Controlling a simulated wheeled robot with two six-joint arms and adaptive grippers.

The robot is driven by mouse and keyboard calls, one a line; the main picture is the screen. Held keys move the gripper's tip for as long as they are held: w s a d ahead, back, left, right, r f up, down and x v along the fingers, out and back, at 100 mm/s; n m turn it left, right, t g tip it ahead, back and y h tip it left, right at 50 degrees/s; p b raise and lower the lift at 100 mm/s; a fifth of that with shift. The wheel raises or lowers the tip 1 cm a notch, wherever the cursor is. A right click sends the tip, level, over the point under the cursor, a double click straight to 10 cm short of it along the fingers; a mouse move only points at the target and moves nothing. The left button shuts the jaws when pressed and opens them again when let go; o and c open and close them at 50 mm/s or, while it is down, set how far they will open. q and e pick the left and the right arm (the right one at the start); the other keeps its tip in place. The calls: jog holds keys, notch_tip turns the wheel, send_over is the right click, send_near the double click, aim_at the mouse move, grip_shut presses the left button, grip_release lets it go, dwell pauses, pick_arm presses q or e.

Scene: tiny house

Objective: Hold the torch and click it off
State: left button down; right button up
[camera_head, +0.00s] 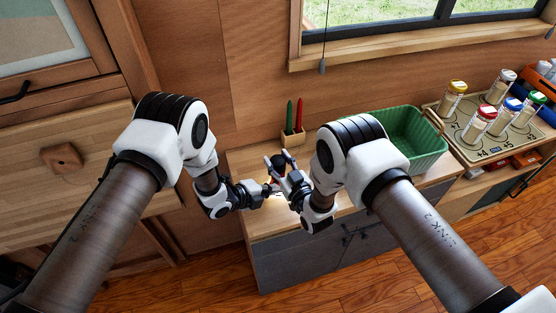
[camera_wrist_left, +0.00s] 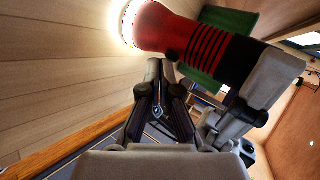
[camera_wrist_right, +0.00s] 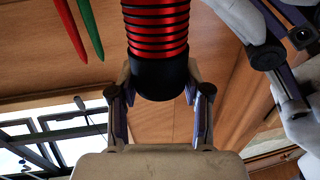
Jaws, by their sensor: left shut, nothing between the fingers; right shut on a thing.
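The torch (camera_wrist_left: 190,40) is red with black ribs and a black end. Its head (camera_wrist_left: 128,22) glows brightly at the upper left of the left wrist view. My right gripper (camera_wrist_right: 160,78) is shut around the torch near its black end (camera_wrist_right: 160,80). In the head view the torch is mostly hidden between the grippers above the cabinet top. My left gripper (camera_wrist_left: 154,66) is shut and empty, its fingertips close to the torch's red body; I cannot tell whether they touch. In the head view my left gripper (camera_head: 272,187) is close below my right gripper (camera_head: 281,163).
Red and green pens (camera_head: 294,115) stand in a wooden holder (camera_head: 292,138) against the wall. A green basket (camera_head: 425,148) stands on the cabinet to the right. Beyond it, several coloured-lid jars (camera_head: 480,121) stand on a board. The cabinet top (camera_head: 262,222) is bare at its front left.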

dwell(0.3)
pick_arm(q)
jog(key=shift+s+a, duration=0.2)
jog(key=shift+s, duration=0.35)
jog(key=shift+s+a, duration=0.3)
jog(key=shift+s, duration=0.65)
jog(key=shift+s+a, duration=0.3)
jog(key=shift+s, duration=0.65)
jog(key=shift+s+a, duration=0.3)
jog(key=shift+s, duration=0.65)
pick_arm(e)
jog(key=o, duration=1.3)
